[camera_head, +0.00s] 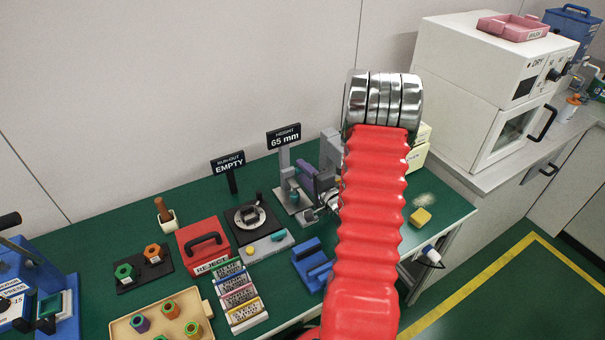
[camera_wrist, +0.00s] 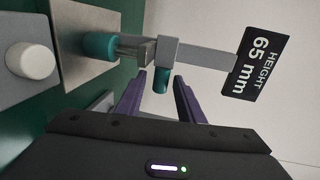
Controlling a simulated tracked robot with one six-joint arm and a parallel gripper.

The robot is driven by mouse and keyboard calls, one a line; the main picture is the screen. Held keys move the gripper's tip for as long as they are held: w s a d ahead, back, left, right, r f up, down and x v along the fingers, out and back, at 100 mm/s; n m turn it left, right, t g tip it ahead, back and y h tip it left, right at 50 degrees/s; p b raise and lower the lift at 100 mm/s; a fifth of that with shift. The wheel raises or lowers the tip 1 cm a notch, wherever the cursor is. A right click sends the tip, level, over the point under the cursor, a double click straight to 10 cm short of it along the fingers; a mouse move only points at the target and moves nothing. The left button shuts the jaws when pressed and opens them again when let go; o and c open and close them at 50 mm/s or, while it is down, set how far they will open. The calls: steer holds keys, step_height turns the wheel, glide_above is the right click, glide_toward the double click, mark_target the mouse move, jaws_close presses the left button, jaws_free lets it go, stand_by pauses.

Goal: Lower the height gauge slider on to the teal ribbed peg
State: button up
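The height gauge (camera_head: 283,160) stands on the green bench, with a sign reading 65 mm (camera_wrist: 258,63). In the wrist view its column (camera_wrist: 205,54) runs sideways from the metal base plate (camera_wrist: 75,18). The teal ribbed peg (camera_wrist: 98,46) stands on that plate. The grey slider (camera_wrist: 168,50) is on the column, its jaw (camera_wrist: 135,46) close over the peg's top; I cannot tell if they touch. A teal grip (camera_wrist: 160,80) sticks out from the slider. My gripper (camera_wrist: 160,82) is open, its purple fingers either side of this grip with gaps showing. It is also beside the gauge in the head view (camera_head: 316,184).
A run-out stand (camera_head: 250,217) marked EMPTY, a red reject box (camera_head: 204,244) and a blue block (camera_head: 311,264) stand left of my arm. A tan tray (camera_head: 120,331) with several pegs is at front left. A yellow block (camera_head: 420,217) lies right of my arm.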

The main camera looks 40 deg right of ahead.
steer(key=shift+s, duration=0.15)
steer(key=v, duration=1.3)
steer(key=shift+s+a, duration=0.1)
steer(key=shift+s, duration=0.15)
stand_by(0.4)
